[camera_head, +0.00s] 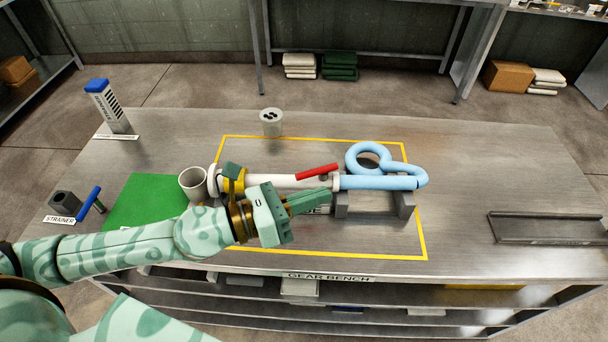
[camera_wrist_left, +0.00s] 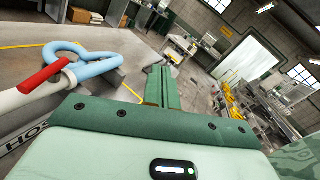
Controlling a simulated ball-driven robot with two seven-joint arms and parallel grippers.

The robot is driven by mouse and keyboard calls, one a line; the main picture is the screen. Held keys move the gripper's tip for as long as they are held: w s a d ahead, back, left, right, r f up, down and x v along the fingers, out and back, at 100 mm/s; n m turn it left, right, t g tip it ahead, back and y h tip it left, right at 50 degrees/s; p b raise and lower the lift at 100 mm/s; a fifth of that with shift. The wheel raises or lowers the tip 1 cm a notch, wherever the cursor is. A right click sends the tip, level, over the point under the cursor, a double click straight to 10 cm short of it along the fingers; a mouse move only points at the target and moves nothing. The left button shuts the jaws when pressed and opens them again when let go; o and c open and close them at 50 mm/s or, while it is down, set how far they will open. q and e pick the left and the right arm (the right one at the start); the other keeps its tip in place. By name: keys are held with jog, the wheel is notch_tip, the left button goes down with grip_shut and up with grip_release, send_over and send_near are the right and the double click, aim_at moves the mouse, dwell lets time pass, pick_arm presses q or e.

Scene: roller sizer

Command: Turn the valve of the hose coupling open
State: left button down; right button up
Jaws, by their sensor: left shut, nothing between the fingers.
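The hose coupling is a white pipe (camera_head: 279,181) lying across a grey stand (camera_head: 376,204), with a light blue looped hose (camera_head: 384,181) on its right end. Its red valve lever (camera_head: 317,171) slants slightly up to the right above the pipe. In the left wrist view the red lever (camera_wrist_left: 44,75) is at the left, beside the blue hose (camera_wrist_left: 88,67). My left gripper (camera_head: 322,199) is shut and empty. Its fingertips are in front of the pipe, below the lever in the head view, and appear apart from the lever. My right gripper is not in view.
A grey cup (camera_head: 193,184) stands at the pipe's left end, near a green mat (camera_head: 140,203). A grey cylinder with holes (camera_head: 271,122) stands behind. A metal tray (camera_head: 545,228) lies at right. Yellow tape (camera_head: 424,240) frames the coupling; the bench between tape and tray is clear.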

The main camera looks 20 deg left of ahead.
pick_arm(q)
notch_tip(320, 180, up, 4)
jog(key=n+t+y+p, duration=0.2)
jog(key=n+p, duration=0.2)
jog(key=n, duration=0.2)
jog(key=n+g+y+p, duration=0.1)
jog(key=n+y+p, duration=0.2)
jog(key=n+y, duration=1.25)
send_near(312, 174)
jog(key=w+a+n+h, duration=0.1)
jog(key=h, duration=0.1)
jog(key=w+f+n+h+b, duration=0.1)
jog(key=w+n+h, duration=0.1)
jog(key=w+a+n+h+b, duration=0.1)
jog(key=n+h, duration=0.1)
jog(key=shift+w+a+f, duration=0.2)
jog(key=shift+a+f, duration=0.1)
jog(key=shift+f, duration=0.05)
jog(key=shift+w+a+f, duration=0.25)
jog(key=shift+w+a, duration=0.1)
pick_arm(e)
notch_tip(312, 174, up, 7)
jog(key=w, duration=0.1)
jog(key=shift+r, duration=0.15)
